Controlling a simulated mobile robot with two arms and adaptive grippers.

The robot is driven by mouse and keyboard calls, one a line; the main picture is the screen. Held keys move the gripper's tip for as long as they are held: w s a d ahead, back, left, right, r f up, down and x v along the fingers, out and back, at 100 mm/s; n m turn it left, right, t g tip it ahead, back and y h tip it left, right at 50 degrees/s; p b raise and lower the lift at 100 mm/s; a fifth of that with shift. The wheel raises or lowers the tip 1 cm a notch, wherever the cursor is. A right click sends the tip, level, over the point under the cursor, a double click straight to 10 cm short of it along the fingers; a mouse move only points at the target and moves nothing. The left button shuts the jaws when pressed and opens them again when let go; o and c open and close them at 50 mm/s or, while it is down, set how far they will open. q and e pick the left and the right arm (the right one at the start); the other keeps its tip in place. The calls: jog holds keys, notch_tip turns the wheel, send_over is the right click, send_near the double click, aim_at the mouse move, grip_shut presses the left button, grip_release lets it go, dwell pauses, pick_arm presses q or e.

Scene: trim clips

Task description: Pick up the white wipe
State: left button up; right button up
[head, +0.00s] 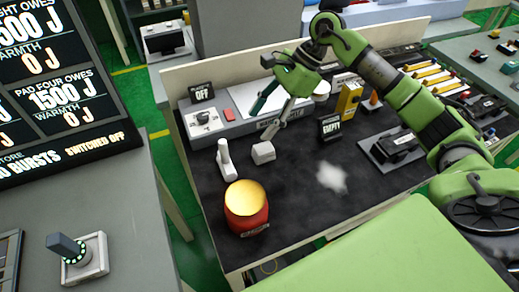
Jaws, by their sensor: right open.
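The white wipe (332,177) lies crumpled on the dark worktop (300,215), right of the red pot and below the EMPTY sign. My right gripper (264,130) is over the back left of the worktop, to the upper left of the wipe and apart from it. Its fingers are spread and point down. I see nothing held in it. My left gripper is not in view.
A red pot with a yellow top (246,205) stands at the front left, with a white upright handle (226,160) behind it. An EMPTY sign (330,127), a yellow box (348,100) and a black device (396,147) are behind the wipe. The worktop around the wipe is clear.

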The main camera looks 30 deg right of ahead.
jog(key=h, duration=0.2)
send_near(264, 148)
notch_tip(264, 148, up, 3)
jog(key=d, duration=0.1)
jog(key=shift+g, duration=0.4)
jog(key=p+x, duration=0.2)
jog(key=x, duration=0.6)
jog(key=shift+d+f, duration=0.15)
jog(key=shift+f, duration=0.05)
jog(key=shift+a+f+p, duration=0.25)
jog(key=shift+f+p, duration=0.15)
jog(key=shift+p, duration=0.1)
jog(key=p+x, duration=0.2)
jog(key=x, duration=0.1)
jog(key=shift+w+a+f, duration=0.15)
jog(key=shift+w+f, duration=0.05)
jog(key=shift+w, duration=0.15)
jog(key=shift+a+f, duration=0.15)
jog(key=shift+f, duration=0.35)
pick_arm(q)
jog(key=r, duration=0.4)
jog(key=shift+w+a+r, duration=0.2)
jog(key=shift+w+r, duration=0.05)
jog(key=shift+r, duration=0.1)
pick_arm(e)
jog(key=c, duration=1)
